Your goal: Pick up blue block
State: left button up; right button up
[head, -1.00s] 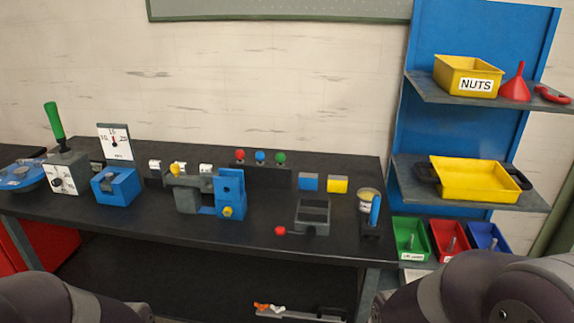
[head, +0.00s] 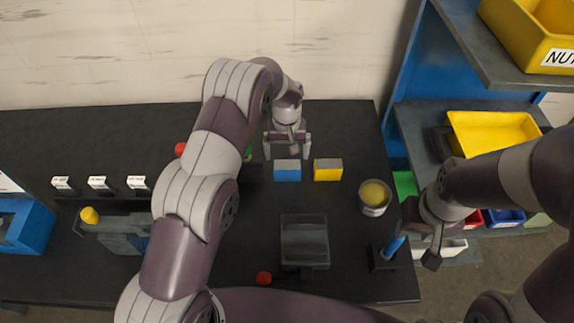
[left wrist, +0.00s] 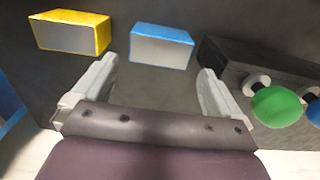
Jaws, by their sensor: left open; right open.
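The blue block (head: 287,171) with a grey face lies on the dark bench top, left of the yellow block (head: 327,170). My left gripper (head: 287,156) is open just behind the blue block in the head view. In the left wrist view the blue block (left wrist: 161,47) lies beyond and between the two spread fingers (left wrist: 158,80), with nothing held. The yellow block (left wrist: 70,33) is to its left there. My right gripper (head: 424,245) is near the bench's right edge, by the blue-handled tool, open and empty.
A dark stand with a green knob (left wrist: 277,106) sits close beside the blue block. A round tin (head: 374,197), a grey open-topped fixture (head: 304,240) and a blue-handled tool (head: 393,247) stand nearer on the bench.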

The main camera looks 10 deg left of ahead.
aim_at(287, 164)
pick_arm(q)
jog(key=f+p, duration=0.1)
jog(key=f, duration=0.1)
jog(key=s+f+p, duration=0.1)
jog(key=f, duration=0.1)
jog(key=shift+s+d+f, duration=0.1)
jog(key=shift+s+d, duration=0.05)
jog(key=shift+d, duration=0.05)
jog(key=f, duration=0.2)
jog(key=f+p, duration=0.1)
jog(key=shift+w+a+f, duration=0.1)
jog(key=shift+w+f, duration=0.05)
jog(key=shift+w, duration=0.1)
jog(key=shift+w+f, duration=0.1)
jog(key=shift+f, duration=0.15)
jog(key=shift+c, duration=0.3)
jog(key=shift+s+r, duration=0.1)
jog(key=shift+s, duration=0.1)
jog(key=c, duration=1.5)
jog(key=shift+w+r, duration=0.1)
jog(key=shift+c, duration=1.1)
pick_arm(e)
jog(key=r, duration=0.3)
jog(key=shift+s+d+r, duration=0.1)
jog(key=shift+s+r, duration=0.2)
jog(key=shift+r, duration=0.05)
pick_arm(q)
jog(key=shift+w, duration=0.1)
pick_arm(e)
jog(key=shift+f, duration=0.1)
